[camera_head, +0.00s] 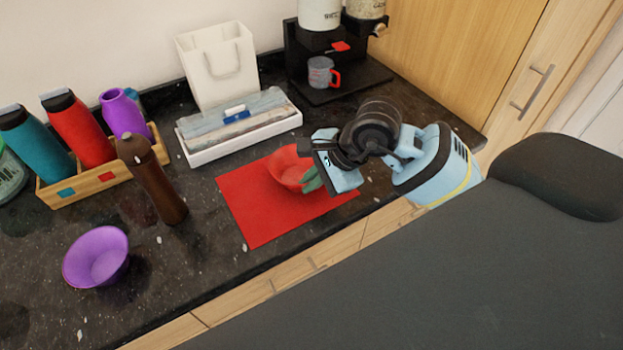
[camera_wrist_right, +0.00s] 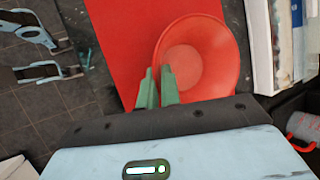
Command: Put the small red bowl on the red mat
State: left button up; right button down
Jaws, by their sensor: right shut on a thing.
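The small red bowl (camera_head: 286,165) is over the upper right part of the red mat (camera_head: 245,215), roughly upright. The bowl overhangs the mat's edge in that view. I cannot tell whether its base touches the mat. My left gripper is not seen in the head view.
A purple bowl (camera_head: 97,258) and a brown bottle (camera_head: 152,180) stand left of the mat. A wooden rack (camera_head: 95,185) holds several bottles. A white tray (camera_head: 240,137) lies behind the mat. A coffee machine (camera_head: 345,75) with a mug (camera_head: 321,72) stands at the back right.

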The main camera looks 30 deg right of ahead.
jog(key=shift+f, duration=0.2)
jog(key=c, duration=1.6)
grip_release()
jog(key=shift+r, duration=0.15)
jog(key=shift+d+r, duration=0.1)
jog(key=shift+r, duration=0.15)
jog(key=v, duration=1.1)
jog(key=shift+s+d+r, duration=0.15)
jog(key=shift+s+r, duration=0.05)
jog(key=shift+r, duration=0.05)
